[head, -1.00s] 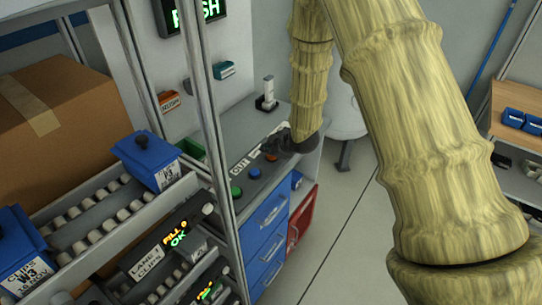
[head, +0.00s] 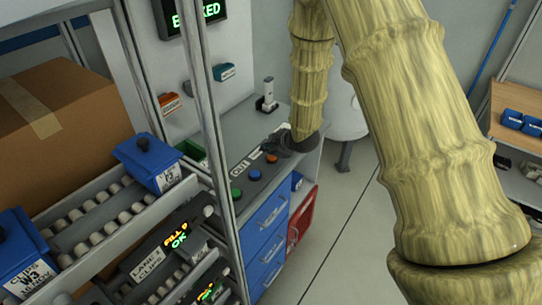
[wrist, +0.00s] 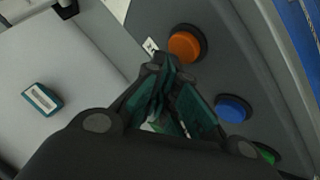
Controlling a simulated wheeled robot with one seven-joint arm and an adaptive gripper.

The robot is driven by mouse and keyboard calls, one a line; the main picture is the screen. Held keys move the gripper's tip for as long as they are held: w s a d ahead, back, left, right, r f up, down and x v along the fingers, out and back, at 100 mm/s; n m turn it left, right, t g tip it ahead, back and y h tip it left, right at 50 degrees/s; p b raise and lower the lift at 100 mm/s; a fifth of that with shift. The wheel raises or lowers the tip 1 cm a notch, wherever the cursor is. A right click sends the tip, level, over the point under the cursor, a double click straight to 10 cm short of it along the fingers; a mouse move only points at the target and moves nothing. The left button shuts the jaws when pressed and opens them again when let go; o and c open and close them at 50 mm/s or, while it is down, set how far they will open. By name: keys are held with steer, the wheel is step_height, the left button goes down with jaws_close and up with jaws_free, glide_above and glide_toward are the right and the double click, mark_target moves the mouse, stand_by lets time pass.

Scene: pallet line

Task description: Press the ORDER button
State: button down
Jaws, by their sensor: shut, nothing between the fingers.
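A button panel on the grey counter carries an orange button (head: 271,158), a blue button (head: 254,175) and a green button (head: 236,194). The wrist view shows the orange button (wrist: 185,44), the blue button (wrist: 233,109) and part of the green button (wrist: 266,155). I cannot read which one is ORDER; the labels beside them are partly hidden or too small. My gripper (head: 269,147) is shut and empty near the orange end of the panel. In the wrist view its fingertips (wrist: 160,66) appear beside the orange button; contact cannot be told.
A wall display (head: 196,14) shows green letters, partly hidden by a rack post. An orange tag (head: 169,104) and a teal tag (head: 223,72) are on the wall. A rack with blue bins (head: 150,162) and a cardboard box (head: 60,110) fills the left. Clear floor lies right of the drawers.

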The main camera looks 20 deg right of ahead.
mark_target(269, 157)
steer(key=shift+r, duration=0.25)
steer(key=shift+r+p, duration=1.65)
steer(key=shift+r, duration=0.85)
